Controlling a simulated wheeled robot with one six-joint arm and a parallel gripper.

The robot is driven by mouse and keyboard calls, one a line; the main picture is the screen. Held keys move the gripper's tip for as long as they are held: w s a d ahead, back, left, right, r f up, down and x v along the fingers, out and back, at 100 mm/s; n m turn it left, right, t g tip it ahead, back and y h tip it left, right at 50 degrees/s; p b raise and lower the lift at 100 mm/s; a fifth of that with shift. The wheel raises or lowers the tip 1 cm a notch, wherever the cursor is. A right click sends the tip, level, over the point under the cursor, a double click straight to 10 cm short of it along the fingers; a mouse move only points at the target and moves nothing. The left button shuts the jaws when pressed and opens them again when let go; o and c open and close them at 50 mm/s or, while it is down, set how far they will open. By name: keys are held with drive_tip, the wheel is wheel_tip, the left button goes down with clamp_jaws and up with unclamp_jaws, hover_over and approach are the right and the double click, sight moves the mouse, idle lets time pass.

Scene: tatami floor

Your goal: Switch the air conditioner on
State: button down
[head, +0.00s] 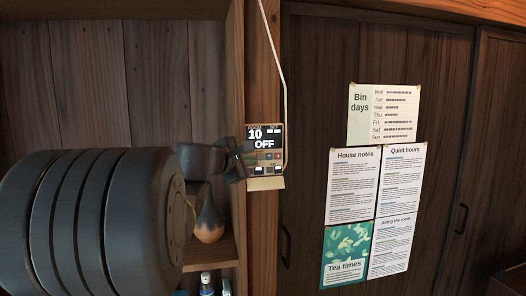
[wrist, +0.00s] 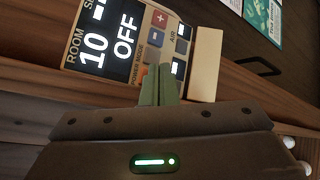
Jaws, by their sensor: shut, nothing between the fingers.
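The air conditioner control panel (head: 267,137) is on the wooden post, its dark display reading 10 and OFF. In the wrist view the panel (wrist: 105,38) shows tilted, with ROOM 10 and OFF on the display. It has a red plus button (wrist: 160,19), a blue minus button (wrist: 155,38) and white keys near the AIR label. An orange power button (wrist: 146,73) is partly hidden behind my fingertips. My gripper (wrist: 158,72) is shut and empty, its tips over the panel's lower row by that button. I cannot tell whether they touch. The gripper also shows in the head view (head: 244,158).
A cream ledge or box (wrist: 206,62) sits at the panel's lower edge. A white cable (head: 279,60) rises from the panel. A brown vase (head: 209,220) stands on the shelf left of the post. Paper notices (head: 352,186) hang on the dark doors to the right.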

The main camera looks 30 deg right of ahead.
drive_tip(key=shift+w+r, duration=0.1)
drive_tip(key=shift+w, duration=0.1)
drive_tip(key=shift+w+r, duration=0.25)
drive_tip(key=shift+r, duration=0.1)
idle(1.3)
drive_tip(key=shift+a, duration=0.1)
drive_tip(key=shift+f+b, duration=0.15)
drive_tip(key=shift+b, duration=0.15)
drive_tip(key=shift+s, duration=0.1)
